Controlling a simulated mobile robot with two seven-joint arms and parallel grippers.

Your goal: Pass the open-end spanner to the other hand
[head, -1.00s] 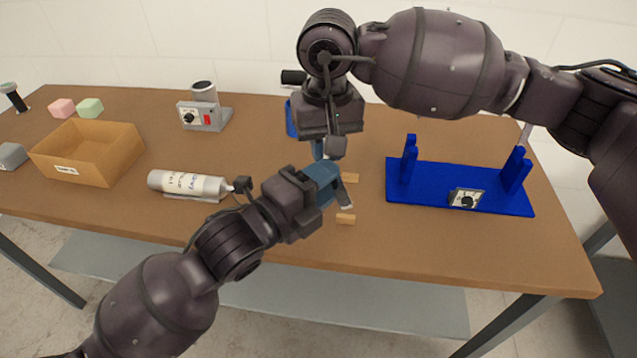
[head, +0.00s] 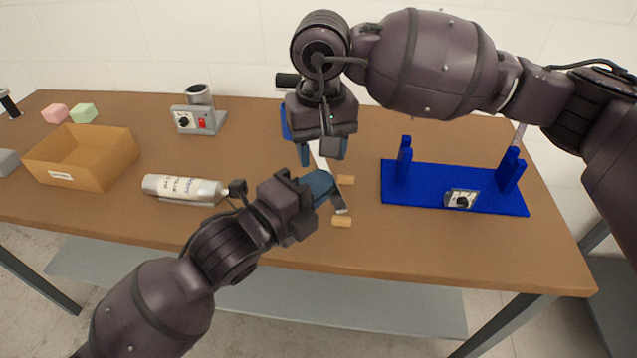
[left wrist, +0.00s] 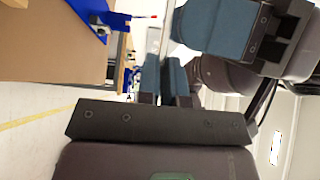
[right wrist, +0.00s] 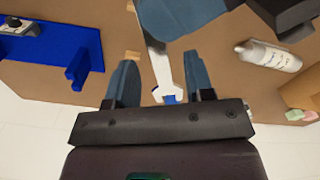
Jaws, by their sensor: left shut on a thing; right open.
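The open-end spanner (head: 320,157) is a pale metal bar held by my left gripper (head: 322,188), whose blue fingers are shut on its middle part. One spanner end shows below those fingers. The other end rises between the fingers of my right gripper (head: 320,152), which is open. In the right wrist view the spanner's open jaw (right wrist: 170,91) lies between the spread fingers of my right gripper (right wrist: 163,82), with gaps on both sides. In the left wrist view the spanner (left wrist: 154,40) stands out from my left gripper's closed fingers (left wrist: 165,75), beside the right gripper's blue fingers (left wrist: 215,25).
A blue stand (head: 455,200) with uprights and a dial is on the right of the brown table (head: 440,245). Small wooden blocks (head: 342,221) lie below the grippers.

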